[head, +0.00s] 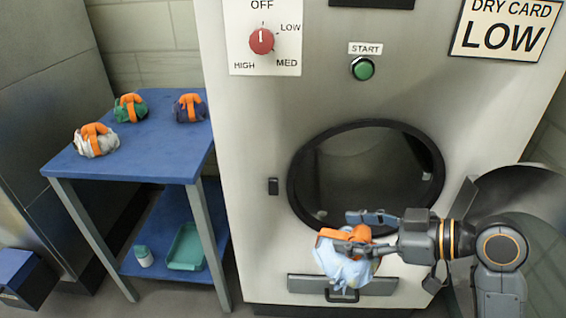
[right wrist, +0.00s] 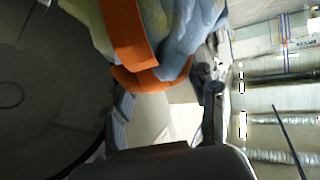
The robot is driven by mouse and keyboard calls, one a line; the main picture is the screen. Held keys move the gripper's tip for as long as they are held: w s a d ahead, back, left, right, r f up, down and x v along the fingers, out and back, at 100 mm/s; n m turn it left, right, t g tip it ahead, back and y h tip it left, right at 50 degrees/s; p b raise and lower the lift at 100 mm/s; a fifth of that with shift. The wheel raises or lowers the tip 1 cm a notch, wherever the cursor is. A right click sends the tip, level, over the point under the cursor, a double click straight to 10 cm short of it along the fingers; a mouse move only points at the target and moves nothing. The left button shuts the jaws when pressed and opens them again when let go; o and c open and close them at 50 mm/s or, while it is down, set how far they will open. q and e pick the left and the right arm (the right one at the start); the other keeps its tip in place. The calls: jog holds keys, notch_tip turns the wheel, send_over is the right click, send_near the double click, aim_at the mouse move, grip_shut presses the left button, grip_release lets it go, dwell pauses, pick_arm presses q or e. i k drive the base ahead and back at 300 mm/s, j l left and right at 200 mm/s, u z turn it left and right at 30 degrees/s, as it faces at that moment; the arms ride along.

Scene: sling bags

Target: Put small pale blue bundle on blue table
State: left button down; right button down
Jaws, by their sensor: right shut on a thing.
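The small pale blue bundle (head: 345,268) with an orange strap hangs from my right gripper (head: 356,231) in front of the dryer's round opening, near its lower rim. The gripper is shut on the orange strap. In the right wrist view the bundle (right wrist: 185,30) fills the top, with its strap between the fingers. The blue table (head: 160,150) stands at the left, well apart from the gripper. On its top are a green bundle (head: 125,108), a dark blue bundle (head: 188,108) and a whitish bundle (head: 92,143), each with an orange strap. My left gripper is not in view.
The dryer (head: 250,130) has a red knob (head: 262,41) and a green start button (head: 362,68). The front and right of the tabletop are clear.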

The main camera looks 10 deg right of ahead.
aim_at(163, 151)
jog(key=i+j+u, duration=0.1)
jog(key=j, duration=0.3)
jog(key=i+j+u, duration=0.15)
jog(key=j, duration=0.2)
jog(key=i+j+u, duration=0.1)
jog(key=j, duration=0.25)
jog(key=i+j+u, duration=0.15)
jog(key=j, duration=0.2)
jog(key=i+j+u, duration=0.1)
jog(key=i+j, duration=0.15)
jog(key=j, duration=0.1)
